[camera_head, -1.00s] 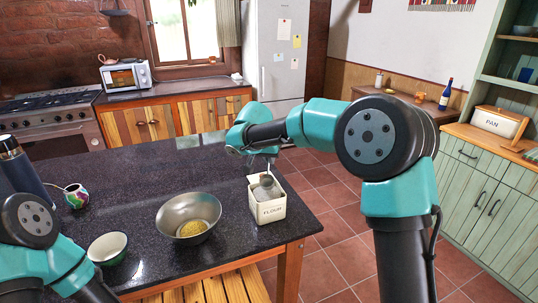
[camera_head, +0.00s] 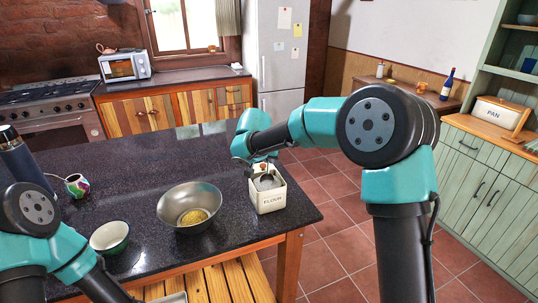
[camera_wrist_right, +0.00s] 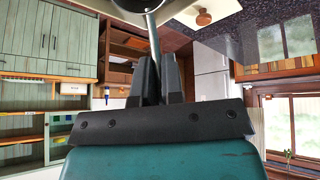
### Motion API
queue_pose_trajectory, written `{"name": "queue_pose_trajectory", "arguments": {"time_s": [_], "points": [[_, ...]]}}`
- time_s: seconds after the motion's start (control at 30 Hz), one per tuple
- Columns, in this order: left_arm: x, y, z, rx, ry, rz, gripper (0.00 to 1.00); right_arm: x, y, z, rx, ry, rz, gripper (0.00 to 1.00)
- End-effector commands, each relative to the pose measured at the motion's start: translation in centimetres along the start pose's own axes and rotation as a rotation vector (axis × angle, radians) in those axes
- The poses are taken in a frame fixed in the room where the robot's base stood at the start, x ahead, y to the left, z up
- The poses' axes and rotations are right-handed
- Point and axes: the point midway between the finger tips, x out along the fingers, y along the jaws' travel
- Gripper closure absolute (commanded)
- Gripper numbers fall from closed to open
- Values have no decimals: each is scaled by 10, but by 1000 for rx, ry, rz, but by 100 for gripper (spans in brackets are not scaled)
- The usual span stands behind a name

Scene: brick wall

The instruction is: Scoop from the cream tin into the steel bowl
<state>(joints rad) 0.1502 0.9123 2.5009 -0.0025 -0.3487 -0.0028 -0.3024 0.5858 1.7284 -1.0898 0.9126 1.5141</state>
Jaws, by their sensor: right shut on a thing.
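The cream tin (camera_head: 270,204), lettered FLOUR, stands near the right end of the dark table. The steel bowl (camera_head: 170,214) stands left of it, with yellow grains (camera_head: 194,217) in its bottom. My right gripper (camera_head: 258,165) is just above the tin's opening. In the right wrist view, the right gripper (camera_wrist_right: 159,85) is shut on a thin metal handle (camera_wrist_right: 153,40). The handle runs up to a dark round end at the picture's top edge. Grey metal shows inside the tin, but its lower part is hidden. My left arm leaves the head view at the bottom left, and its gripper is out of sight.
A green-and-white cup (camera_head: 109,238) stands left of the bowl. A painted gourd cup (camera_head: 76,186) with a metal straw and a dark flask (camera_head: 22,162) stand farther left. The table behind the bowl is clear. A wooden bench (camera_head: 225,280) is below the front edge.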

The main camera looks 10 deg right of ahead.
Motion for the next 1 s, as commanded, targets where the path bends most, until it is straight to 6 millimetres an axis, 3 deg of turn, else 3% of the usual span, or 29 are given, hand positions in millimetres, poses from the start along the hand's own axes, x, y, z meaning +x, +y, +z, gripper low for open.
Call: {"name": "queue_pose_trajectory", "arguments": {"time_s": [0.7,1.0], "points": [[0,0,0,0,0,0,68,11,1,22,-24,-150,17,100],[0,0,0,0,0,0,68,16,-1,11,-20,-121,14,100]]}}
